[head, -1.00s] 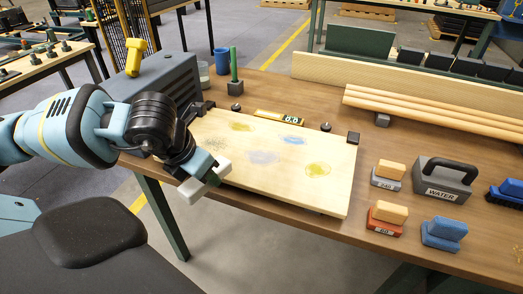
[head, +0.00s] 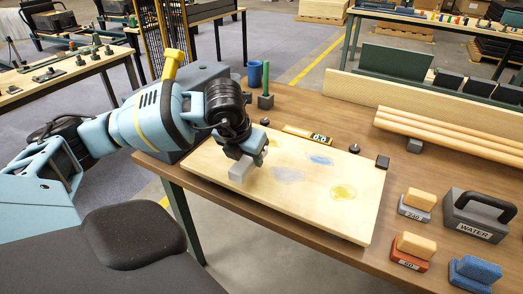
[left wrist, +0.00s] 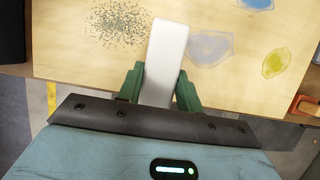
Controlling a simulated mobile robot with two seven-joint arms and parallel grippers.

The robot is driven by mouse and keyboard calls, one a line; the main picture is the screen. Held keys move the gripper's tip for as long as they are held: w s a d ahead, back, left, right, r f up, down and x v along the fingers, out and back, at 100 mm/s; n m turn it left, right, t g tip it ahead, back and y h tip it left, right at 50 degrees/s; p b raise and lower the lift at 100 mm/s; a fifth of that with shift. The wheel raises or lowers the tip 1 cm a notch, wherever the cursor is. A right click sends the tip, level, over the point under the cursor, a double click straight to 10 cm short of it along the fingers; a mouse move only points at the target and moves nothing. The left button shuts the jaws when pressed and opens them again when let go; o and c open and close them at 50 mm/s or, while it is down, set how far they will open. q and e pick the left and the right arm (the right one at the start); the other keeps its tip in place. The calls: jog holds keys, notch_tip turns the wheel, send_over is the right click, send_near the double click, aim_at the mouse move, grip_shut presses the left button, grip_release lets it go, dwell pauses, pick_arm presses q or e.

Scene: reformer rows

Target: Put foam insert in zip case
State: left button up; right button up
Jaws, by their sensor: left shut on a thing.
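My left gripper (head: 257,160) is shut on a pale white block (head: 240,171), with its green fingers on either side of it. The block also shows in the left wrist view (left wrist: 167,50), pointing away from the gripper over a light wooden board (head: 330,221). I cannot tell whether it touches the board. The board carries a grey patch (left wrist: 210,46), a yellow patch (left wrist: 276,63), a blue patch and a dark speckled patch (left wrist: 116,22). I cannot make out a zip case, nor whether the block is foam. My right gripper is not in view.
Right of the board stand sanding blocks (head: 410,250) and a grey block marked WATER (head: 474,222). Wooden rods (head: 450,136) lie behind. A yellow level (head: 307,136), a blue cup (head: 255,72) and small dark pegs sit along the board's far side.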

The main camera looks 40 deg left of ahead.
pick_arm(q)
jog(key=w, duration=0.2)
jog(key=w+a, duration=0.1)
jog(key=w, duration=0.1)
jog(key=w+a, duration=0.1)
jog(key=w, duration=0.1)
jog(key=shift+f, duration=0.3)
jog(key=shift+w, duration=0.1)
jog(key=shift+w+a, duration=0.1)
jog(key=shift+w, duration=0.15)
jog(key=shift+w+f+p, duration=0.1)
jog(key=shift+f+p, duration=0.2)
jog(key=shift+f, duration=1.5)
jog(key=shift+f, duration=0.2)
jog(key=o, duration=1)
jog(key=shift+c, duration=0.2)
